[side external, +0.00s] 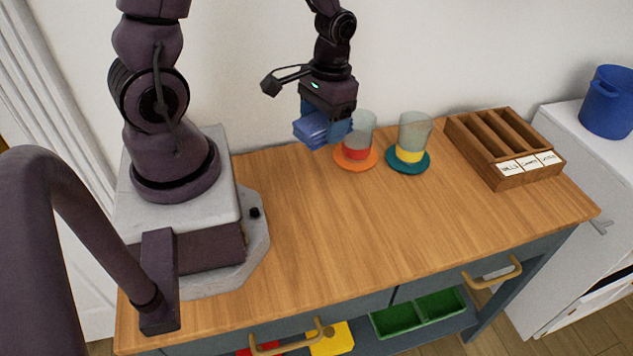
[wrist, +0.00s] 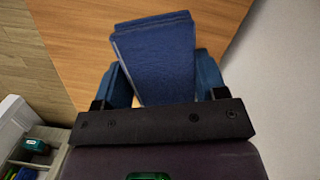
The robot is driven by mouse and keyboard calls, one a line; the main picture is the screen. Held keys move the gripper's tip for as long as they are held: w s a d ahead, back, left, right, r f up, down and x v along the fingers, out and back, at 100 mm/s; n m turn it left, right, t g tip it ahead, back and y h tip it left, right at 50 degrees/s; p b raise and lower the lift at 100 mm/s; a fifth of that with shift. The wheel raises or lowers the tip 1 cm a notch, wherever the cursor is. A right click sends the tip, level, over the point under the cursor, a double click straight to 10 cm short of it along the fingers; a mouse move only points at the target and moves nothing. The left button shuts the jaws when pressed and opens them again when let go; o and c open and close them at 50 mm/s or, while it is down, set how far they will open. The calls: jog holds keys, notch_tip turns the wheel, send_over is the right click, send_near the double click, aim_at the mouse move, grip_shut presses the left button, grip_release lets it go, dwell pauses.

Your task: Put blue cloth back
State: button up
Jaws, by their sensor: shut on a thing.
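The blue cloth (side external: 311,129) is a folded, layered blue block. My gripper (side external: 327,126) is shut on it and holds it above the back of the wooden tabletop (side external: 330,230), to the left of the glass on the orange coaster. In the wrist view the cloth (wrist: 155,60) sits between the two blue fingers of my gripper (wrist: 163,78), slightly tilted. Part of the cloth is hidden behind the fingers in the side view. On the low shelf, a yellow folded piece (side external: 332,339) and a red one (side external: 258,350) show partly below the tabletop.
A glass with a red base (side external: 357,150) stands on an orange coaster, close to my gripper. A yellow-based glass (side external: 411,153) stands on a teal coaster. A labelled wooden organizer (side external: 515,178) is at the right. The tabletop's middle is clear.

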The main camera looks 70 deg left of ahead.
aim_at(315, 184)
jog(key=f, duration=0.2)
jog(key=s+f, duration=0.1)
jog(key=shift+s+a+f+n, duration=0.1)
jog(key=shift+a+f+n, duration=0.15)
jog(key=shift+n, duration=0.05)
jog(key=shift+f, duration=4.75)
jog(key=shift+f, duration=0.1)
jog(key=o, duration=0.9)
